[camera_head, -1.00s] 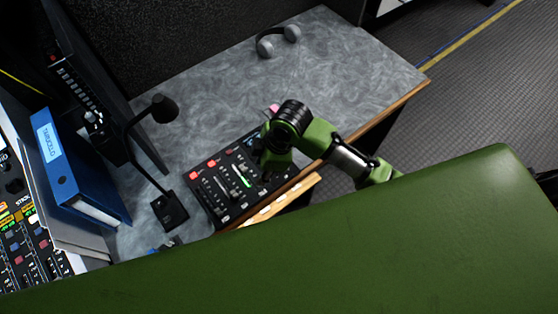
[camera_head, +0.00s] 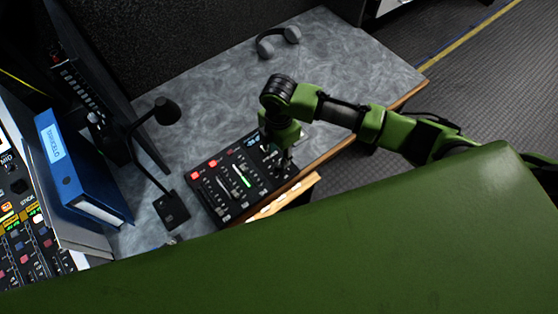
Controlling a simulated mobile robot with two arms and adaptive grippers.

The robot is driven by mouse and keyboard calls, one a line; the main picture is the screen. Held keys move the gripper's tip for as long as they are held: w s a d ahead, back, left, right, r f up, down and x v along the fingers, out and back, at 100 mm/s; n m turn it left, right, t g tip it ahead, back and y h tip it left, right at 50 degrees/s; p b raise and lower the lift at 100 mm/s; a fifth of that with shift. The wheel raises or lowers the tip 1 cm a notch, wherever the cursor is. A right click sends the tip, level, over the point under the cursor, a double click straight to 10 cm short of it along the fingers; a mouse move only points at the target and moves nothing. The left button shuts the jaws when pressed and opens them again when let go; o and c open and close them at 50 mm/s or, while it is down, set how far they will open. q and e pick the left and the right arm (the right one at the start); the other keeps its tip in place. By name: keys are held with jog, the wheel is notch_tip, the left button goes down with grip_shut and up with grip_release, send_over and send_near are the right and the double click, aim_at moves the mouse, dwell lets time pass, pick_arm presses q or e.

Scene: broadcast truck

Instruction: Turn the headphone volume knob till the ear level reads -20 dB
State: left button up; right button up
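The black mixer panel (camera_head: 222,203) lies on the grey desk near its front edge, with red lit buttons, sliders and a green level bar. My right gripper (camera_head: 284,158) points down over the panel's right end. Its fingers are small and dark against the panel, so I cannot tell whether they are open or touching a knob. The headphone volume knob cannot be made out; the right end of the panel is partly hidden by my gripper and wrist. The ear level reading is too small to read. My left gripper is not in view.
A gooseneck microphone (camera_head: 167,112) stands left of the panel. A blue binder (camera_head: 72,170) stands farther left, beside another lit console (camera_head: 22,240). Headphones (camera_head: 277,42) lie at the desk's back. The desk (camera_head: 350,65) is clear at the right.

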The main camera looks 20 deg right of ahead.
aim_at(279, 165)
notch_tip(279, 165, down, 6)
jog(key=shift+f, duration=0.25)
grip_shut()
